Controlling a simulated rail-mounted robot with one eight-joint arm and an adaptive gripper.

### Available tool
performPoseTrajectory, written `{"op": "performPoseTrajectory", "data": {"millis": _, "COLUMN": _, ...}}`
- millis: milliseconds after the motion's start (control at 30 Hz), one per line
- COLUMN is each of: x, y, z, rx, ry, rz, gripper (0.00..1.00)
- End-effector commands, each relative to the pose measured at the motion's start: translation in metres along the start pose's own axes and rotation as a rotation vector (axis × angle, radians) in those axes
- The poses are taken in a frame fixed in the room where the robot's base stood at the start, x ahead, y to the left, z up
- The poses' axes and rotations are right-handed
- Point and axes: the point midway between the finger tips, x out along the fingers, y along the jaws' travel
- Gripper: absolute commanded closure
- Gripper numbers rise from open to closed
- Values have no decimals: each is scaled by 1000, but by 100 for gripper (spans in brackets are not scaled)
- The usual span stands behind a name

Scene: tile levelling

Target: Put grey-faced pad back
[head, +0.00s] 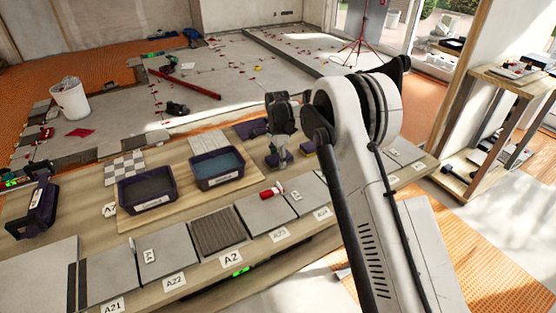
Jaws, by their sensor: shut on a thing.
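My gripper (278,160) points down over the back right of the workbench, right of the blue-filled tub. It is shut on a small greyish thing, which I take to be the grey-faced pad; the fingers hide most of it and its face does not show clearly. A small dark purple and yellow block (303,148) sits just right of the gripper. A flat dark purple piece (250,129) lies behind and left of it.
A dark tub with grey contents (148,206) and a tub with blue contents (217,185) stand on the bench. A red-handled tool (270,193) lies on a tile. A white bucket (70,98) stands behind.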

Motion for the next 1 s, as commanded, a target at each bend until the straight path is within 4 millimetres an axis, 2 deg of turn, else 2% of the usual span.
{"op": "performPoseTrajectory", "data": {"millis": 33, "x": 6, "y": 1, "z": 0, "rx": 0, "ry": -1, "rz": 3, "gripper": 93}}
{"op": "performPoseTrajectory", "data": {"millis": 67, "x": 6, "y": 1, "z": 0, "rx": 0, "ry": -1, "rz": 4, "gripper": 54}}
{"op": "performPoseTrajectory", "data": {"millis": 200, "x": 6, "y": 2, "z": 0, "rx": 0, "ry": -1, "rz": 4, "gripper": 37}}
{"op": "performPoseTrajectory", "data": {"millis": 667, "x": -2, "y": 1, "z": 0, "rx": 0, "ry": -1, "rz": 3, "gripper": 37}}
{"op": "performPoseTrajectory", "data": {"millis": 767, "x": -12, "y": 1, "z": 0, "rx": 0, "ry": -1, "rz": 3, "gripper": 37}}
{"op": "performPoseTrajectory", "data": {"millis": 1000, "x": -61, "y": 1, "z": 0, "rx": 0, "ry": -1, "rz": 3, "gripper": 37}}
